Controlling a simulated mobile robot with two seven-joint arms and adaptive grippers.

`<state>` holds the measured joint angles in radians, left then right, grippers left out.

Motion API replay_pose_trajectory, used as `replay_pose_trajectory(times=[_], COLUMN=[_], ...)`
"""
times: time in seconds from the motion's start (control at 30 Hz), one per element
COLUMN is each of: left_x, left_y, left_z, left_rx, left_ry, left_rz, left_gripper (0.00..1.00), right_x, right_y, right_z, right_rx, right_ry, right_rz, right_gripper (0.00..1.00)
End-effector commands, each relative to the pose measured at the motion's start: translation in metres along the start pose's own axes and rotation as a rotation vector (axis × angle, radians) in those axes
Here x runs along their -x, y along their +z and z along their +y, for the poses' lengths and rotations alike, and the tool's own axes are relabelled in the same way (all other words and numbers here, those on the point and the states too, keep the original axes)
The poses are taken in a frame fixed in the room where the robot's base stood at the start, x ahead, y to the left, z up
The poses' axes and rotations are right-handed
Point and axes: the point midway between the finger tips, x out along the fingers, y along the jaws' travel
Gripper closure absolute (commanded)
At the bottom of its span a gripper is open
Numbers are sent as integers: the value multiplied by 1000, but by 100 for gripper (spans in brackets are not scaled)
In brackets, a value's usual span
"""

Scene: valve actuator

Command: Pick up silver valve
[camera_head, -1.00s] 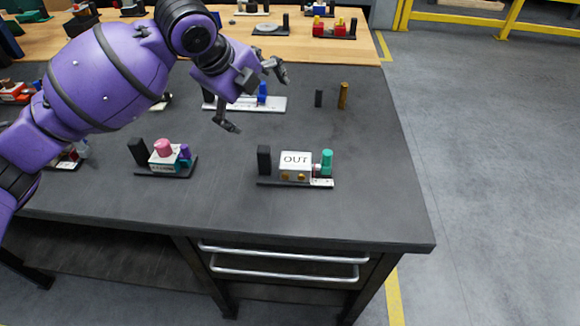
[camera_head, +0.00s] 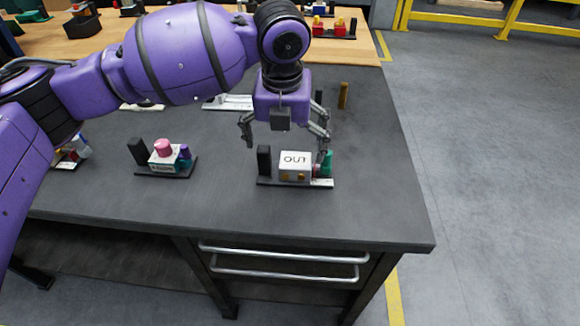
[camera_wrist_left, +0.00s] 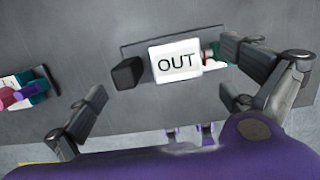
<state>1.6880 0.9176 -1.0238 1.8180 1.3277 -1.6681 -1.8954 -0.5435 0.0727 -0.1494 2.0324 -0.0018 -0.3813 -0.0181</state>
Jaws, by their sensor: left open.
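The silver-white valve block marked OUT (camera_head: 296,166) stands on a dark base plate between a black post and a green knob (camera_head: 327,163). Two gold fittings show on its front. In the left wrist view the valve block (camera_wrist_left: 176,61) lies near the top middle. My left gripper (camera_head: 285,146) is open above and just behind the block, fingers pointing down. In the left wrist view its fingers (camera_wrist_left: 163,97) are spread wide, and the right finger partly covers the green knob. Nothing is between the fingers. My right gripper is not in view.
A unit with a pink knob (camera_head: 163,158) stands to the left on the dark table (camera_head: 235,205). A gold cylinder (camera_head: 343,95) stands behind to the right. Other units stand at the back, partly hidden by my arm. The table's front and right are clear.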

Motion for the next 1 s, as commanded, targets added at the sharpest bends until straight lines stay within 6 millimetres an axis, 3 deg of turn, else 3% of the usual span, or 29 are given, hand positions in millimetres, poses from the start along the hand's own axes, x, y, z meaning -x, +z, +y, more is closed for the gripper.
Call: replay_pose_trajectory(times=[0.17, 0.5, 0.73, 1.0], left_x=[-9, -54, -55, -55], left_y=[0, -2, -1, -1], left_z=[0, 2, 1, 2], left_rx=[1, 3, 2, 3], left_ry=[-2, -2, -2, -2], left_rz=[-1, -1, -2, -2], left_gripper=[0, 0, 0, 35], right_x=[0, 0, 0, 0], right_y=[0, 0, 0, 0], right_z=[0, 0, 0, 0], right_rx=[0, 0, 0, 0], right_ry=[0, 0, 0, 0], right_rz=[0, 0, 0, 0], right_gripper=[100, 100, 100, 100])
